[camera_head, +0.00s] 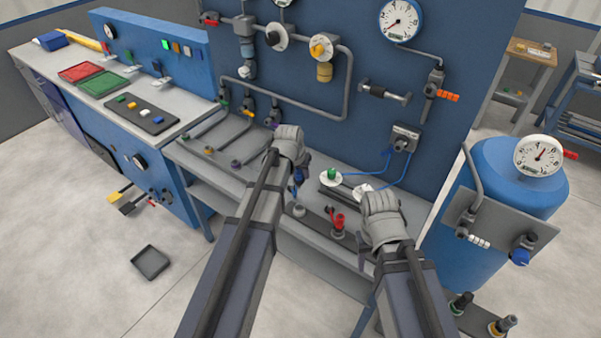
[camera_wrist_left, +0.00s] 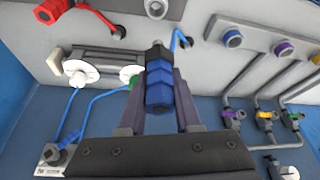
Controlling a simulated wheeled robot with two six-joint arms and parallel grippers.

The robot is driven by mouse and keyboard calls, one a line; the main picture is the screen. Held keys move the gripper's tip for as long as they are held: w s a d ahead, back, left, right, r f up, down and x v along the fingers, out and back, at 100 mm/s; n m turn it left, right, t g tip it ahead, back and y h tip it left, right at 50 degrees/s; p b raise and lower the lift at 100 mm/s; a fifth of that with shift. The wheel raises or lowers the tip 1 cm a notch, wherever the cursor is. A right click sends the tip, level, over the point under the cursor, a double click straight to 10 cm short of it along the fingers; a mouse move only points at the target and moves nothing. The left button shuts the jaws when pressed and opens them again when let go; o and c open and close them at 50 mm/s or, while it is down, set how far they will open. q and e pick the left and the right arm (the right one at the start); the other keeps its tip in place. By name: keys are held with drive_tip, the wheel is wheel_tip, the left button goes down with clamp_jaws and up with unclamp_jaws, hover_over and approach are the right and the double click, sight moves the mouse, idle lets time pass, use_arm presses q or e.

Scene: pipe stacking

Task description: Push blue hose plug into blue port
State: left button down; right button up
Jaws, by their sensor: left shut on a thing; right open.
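My left gripper (camera_head: 297,178) is shut on the blue hose plug (camera_wrist_left: 160,88), a faceted blue piece with a dark tip. In the head view the plug (camera_head: 298,174) shows just beyond the gripper, above the grey bench. In the left wrist view the blue port (camera_wrist_left: 233,39) is a blue-ringed fitting on the bench face, to the right of the plug and apart from it. In the head view I cannot make out this port; my left arm covers that part of the bench. My right gripper (camera_head: 368,189) is open, over the bench's right part.
The purple port (camera_head: 235,164) and yellow port (camera_head: 208,150) sit along the bench to the left. A red plug (camera_head: 339,222) stands on the front strip, near a grey fitting (camera_head: 299,210). White discs (camera_head: 332,177) lie between my grippers. A blue tank (camera_head: 520,180) stands right.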

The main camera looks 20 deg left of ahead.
use_arm(q)
drive_tip(key=shift+r+p, duration=2.1)
drive_tip(key=shift+r, duration=0.3)
use_arm(e)
wheel_tip(320, 180, up, 5)
drive_tip(key=shift+f, duration=0.15)
use_arm(q)
drive_tip(key=shift+f, duration=0.1)
